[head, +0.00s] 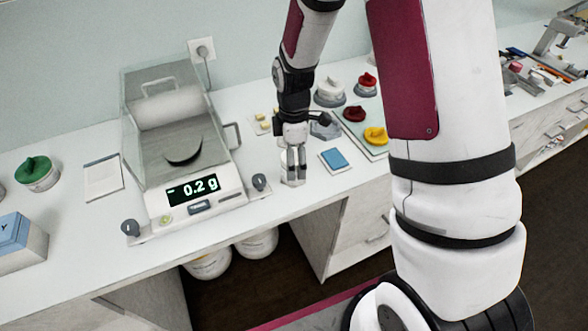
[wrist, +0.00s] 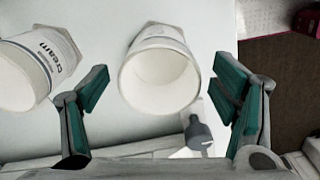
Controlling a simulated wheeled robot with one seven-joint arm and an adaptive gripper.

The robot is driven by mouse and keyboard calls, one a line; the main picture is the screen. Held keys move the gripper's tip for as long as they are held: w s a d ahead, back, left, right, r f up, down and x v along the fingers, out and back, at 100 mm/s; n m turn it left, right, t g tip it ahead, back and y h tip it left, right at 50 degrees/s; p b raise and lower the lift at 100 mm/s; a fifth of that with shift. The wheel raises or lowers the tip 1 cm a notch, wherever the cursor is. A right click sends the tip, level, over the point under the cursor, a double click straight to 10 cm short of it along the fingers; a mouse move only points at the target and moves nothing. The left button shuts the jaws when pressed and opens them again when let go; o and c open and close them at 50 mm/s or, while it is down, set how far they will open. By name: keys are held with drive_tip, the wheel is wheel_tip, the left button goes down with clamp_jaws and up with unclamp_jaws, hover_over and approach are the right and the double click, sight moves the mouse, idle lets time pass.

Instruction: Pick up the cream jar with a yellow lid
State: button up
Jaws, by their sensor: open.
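A yellow lid (head: 376,136) lies on a pale green mat at the right of the counter in the head view; I see no jar under it. My gripper (head: 293,178) points down over the counter, right of the scale. In the wrist view my gripper (wrist: 162,78) is open, with its teal-padded fingers spread. A white round container (wrist: 160,78) shows between the fingers, its pale round end facing the camera, and no yellow lid shows on it. A second white container (wrist: 42,62), labelled "cream", shows left of the left finger. I cannot tell whether either is touched.
The scale (head: 196,188) reads "- 0.2 g" left of my gripper. A blue pad (head: 335,160) lies close on the right. A dark red lid (head: 354,114), a white-topped item (head: 331,88) and a green-lidded jar (head: 36,172) stand on the counter. White buckets (head: 208,264) stand below.

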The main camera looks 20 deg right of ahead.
drive_tip(key=shift+f, duration=1.75)
drive_tip(key=shift+c, duration=0.6)
drive_tip(key=c, duration=1.2)
drive_tip(key=shift+r, duration=0.1)
